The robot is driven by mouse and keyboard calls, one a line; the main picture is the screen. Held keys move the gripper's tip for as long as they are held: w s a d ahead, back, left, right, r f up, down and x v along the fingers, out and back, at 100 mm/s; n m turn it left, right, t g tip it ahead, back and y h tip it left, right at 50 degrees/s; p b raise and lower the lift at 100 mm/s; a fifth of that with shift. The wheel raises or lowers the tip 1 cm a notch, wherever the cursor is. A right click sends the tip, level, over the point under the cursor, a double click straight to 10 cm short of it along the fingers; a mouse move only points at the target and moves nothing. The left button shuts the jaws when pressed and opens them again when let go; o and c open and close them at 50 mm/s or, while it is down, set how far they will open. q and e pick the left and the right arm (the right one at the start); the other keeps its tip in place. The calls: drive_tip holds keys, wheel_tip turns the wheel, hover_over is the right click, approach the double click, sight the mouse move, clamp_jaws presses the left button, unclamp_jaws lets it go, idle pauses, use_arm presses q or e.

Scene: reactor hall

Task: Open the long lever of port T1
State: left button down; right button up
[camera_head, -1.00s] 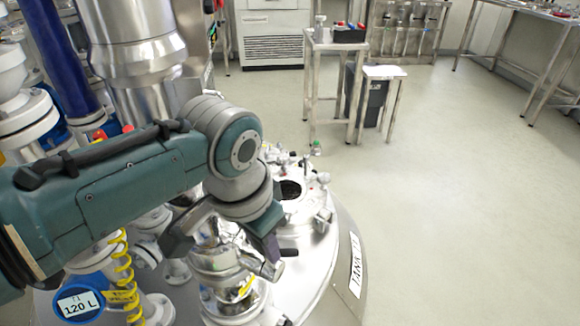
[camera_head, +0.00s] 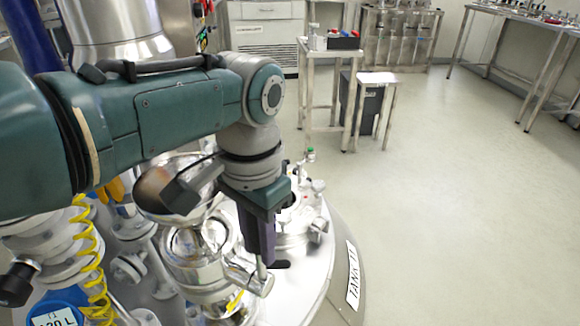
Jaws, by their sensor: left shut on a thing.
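The metal port (camera_head: 198,244) sits on top of the tank, below my left forearm. A shiny rounded lid-like part (camera_head: 152,190) stands tilted behind it, partly hidden by my wrist. My left gripper (camera_head: 266,258) points down at the right side of the port. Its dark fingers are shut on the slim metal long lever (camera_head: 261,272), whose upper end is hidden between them. A metal bracket (camera_head: 248,279) shows beside the fingertips. My right gripper is not in view.
The tank top (camera_head: 298,276) carries a second opening and small fittings just right of my gripper. A yellow coiled hose (camera_head: 88,260) and pipes crowd the left. Steel tables (camera_head: 322,90) stand behind. The floor on the right is clear.

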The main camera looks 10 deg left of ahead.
use_arm(q)
drive_tip(key=c, duration=0.7)
unclamp_jaws()
drive_tip(key=shift+f, duration=0.1)
wheel_tip(320, 180, up, 9)
drive_tip(key=p, duration=0.4)
drive_tip(key=shift+w+p, duration=0.15)
drive_tip(key=shift+p, duration=0.15)
drive_tip(key=shift+r, duration=0.5)
